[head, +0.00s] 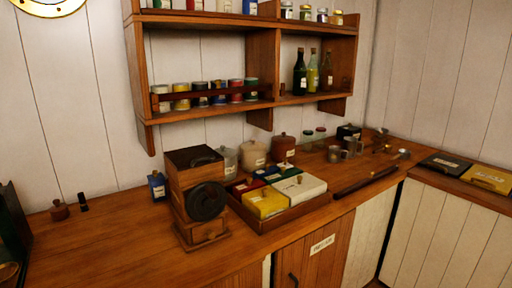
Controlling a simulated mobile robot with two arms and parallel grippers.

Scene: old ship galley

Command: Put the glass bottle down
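Three glass bottles stand upright on the lower right shelf: a dark green bottle (300,75), a yellow-green bottle (313,74) with a pale label, and a dark bottle (327,74). I cannot tell which of them the task means. Neither of my grippers is in the head view, so whether one holds a bottle does not show.
A wooden wall shelf (200,112) holds several tins and jars. On the wooden counter (110,250) stand a wooden grinder (195,185) and a tray (272,222) of coloured boxes. Jars and metal cups crowd the back. The left counter is mostly clear.

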